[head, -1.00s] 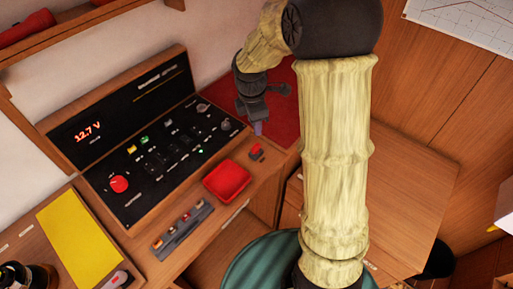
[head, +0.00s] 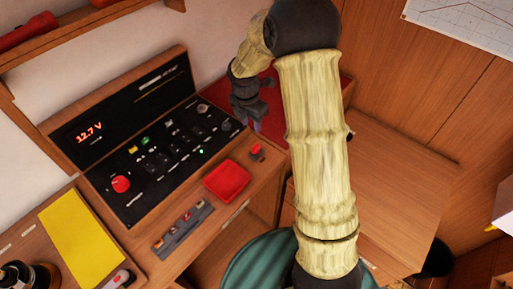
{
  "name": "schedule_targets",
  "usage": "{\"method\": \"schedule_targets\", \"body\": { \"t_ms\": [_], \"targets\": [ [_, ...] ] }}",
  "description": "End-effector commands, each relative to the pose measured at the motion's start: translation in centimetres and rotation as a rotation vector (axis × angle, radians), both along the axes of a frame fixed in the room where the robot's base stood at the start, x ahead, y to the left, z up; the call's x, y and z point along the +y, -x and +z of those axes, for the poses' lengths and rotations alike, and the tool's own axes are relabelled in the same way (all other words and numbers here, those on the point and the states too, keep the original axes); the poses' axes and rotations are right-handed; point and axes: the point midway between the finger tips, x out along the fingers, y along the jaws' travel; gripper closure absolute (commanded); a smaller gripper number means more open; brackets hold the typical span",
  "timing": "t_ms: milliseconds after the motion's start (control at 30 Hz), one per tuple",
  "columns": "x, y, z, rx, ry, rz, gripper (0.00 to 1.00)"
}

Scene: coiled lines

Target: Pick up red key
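A small red piece (head: 256,150) stands on a dark base at the right end of the wooden console, just right of the red tray. It may be the red key, but it is too small to be sure. A round red knob (head: 121,184) sits on the lower left of the black panel. My gripper (head: 257,126) points down above the back right of the console, a little above the small red piece in the picture and apart from it. Its fingers are small and dark, so their opening is unclear. I see nothing held in it.
The red tray (head: 228,181) lies on the console in front of the black switch panel (head: 165,150). A grey strip with several small coloured pieces (head: 183,230) is to its left. A yellow sheet (head: 82,238) lies further left. A wooden tabletop (head: 400,200) at right is clear.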

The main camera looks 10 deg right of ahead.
Motion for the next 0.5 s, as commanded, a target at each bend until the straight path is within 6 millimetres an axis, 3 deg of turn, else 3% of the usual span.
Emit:
{"method": "schedule_targets", "body": {
  "t_ms": [333,500],
  "targets": [
    [-0.6,-0.3,-6.0,0.004,0.002,0.001,0.63],
    [-0.8,-0.5,-7.8,0.001,0.001,0.000,0.63]
  ]
}}
